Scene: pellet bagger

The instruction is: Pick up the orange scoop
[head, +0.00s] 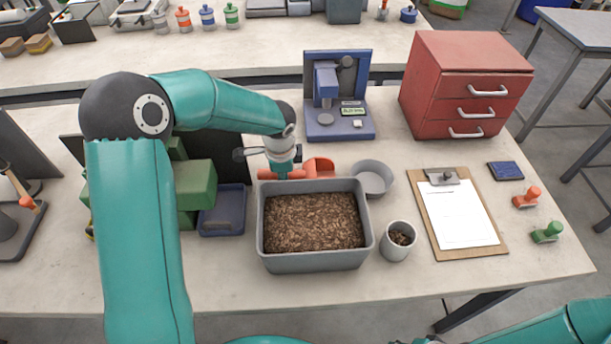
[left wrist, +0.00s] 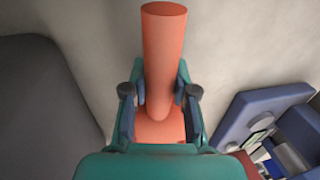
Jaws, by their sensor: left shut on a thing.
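The orange scoop (head: 319,166) is behind the grey pellet bin (head: 268,258), close to its far rim. My left gripper (head: 283,172) is over the scoop and shut on its handle. In the left wrist view the orange handle (left wrist: 164,50) runs between the two fingers of the gripper (left wrist: 161,105), which press it from both sides. I cannot tell whether the scoop touches the table or is lifted. The bin is filled with brown pellets (head: 312,222). My right gripper is out of view; only part of my right arm shows at the bottom right.
A blue device (head: 340,125) stands behind the scoop. A grey round dish (head: 372,178) and a grey cup (head: 397,241) with pellets stand right of the bin. A clipboard (head: 490,240), red drawers (head: 470,75) and stamps (head: 547,232) are further right. Green blocks (head: 195,190) stand left.

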